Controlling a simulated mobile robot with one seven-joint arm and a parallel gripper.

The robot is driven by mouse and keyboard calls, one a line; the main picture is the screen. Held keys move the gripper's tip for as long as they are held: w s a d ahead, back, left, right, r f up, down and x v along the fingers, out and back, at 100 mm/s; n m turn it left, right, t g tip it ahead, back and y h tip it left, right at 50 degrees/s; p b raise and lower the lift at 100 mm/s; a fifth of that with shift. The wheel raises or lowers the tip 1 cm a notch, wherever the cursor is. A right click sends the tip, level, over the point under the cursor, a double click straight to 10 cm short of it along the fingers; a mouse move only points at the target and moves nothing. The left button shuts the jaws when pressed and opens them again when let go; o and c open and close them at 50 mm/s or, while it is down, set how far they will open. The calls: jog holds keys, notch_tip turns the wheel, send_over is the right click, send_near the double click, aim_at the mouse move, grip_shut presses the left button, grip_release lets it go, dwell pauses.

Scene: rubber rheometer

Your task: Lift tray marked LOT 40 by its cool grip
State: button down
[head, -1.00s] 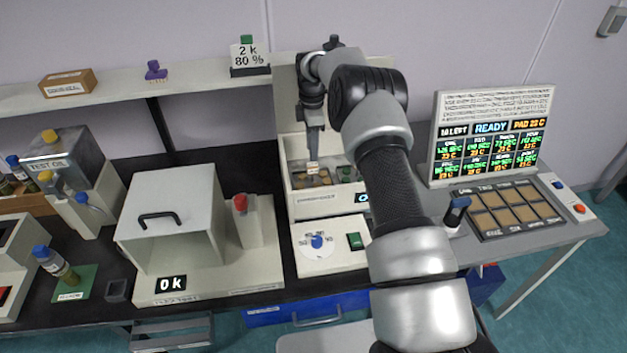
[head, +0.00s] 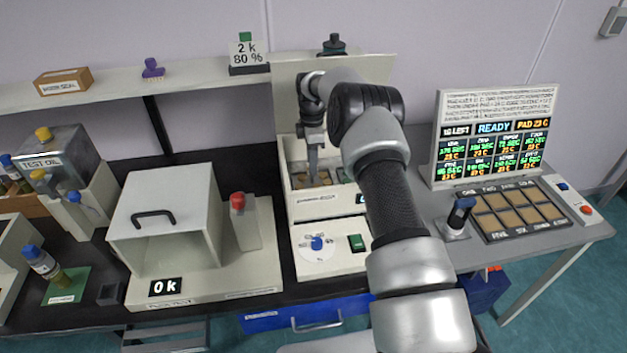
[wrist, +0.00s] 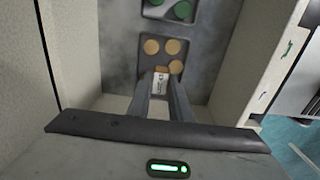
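In the wrist view a dark tray (wrist: 146,70) with several tan discs lies in the bottom of a pale-walled chamber. A small block with a white label and an orange-tan edge (wrist: 161,82), apparently the tray's grip, stands at its near end. The label is too small to read. My gripper (wrist: 161,88) reaches down with one finger on each side of this block; whether the fingers press on it is unclear. In the head view my gripper (head: 312,178) is inside the open chamber (head: 330,207), and its fingers hide the block. A second tray with green discs (wrist: 182,10) lies beyond.
The chamber's pale walls stand close on both sides, with its lid (head: 290,90) raised behind. A white box with a handle (head: 165,225) and a red-topped post (head: 238,202) stand left. Right are a READY screen (head: 493,128) and a pad plate (head: 510,209).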

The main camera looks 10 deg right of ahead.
jog(key=shift+r+p, duration=0.7)
jog(key=shift+r, duration=0.85)
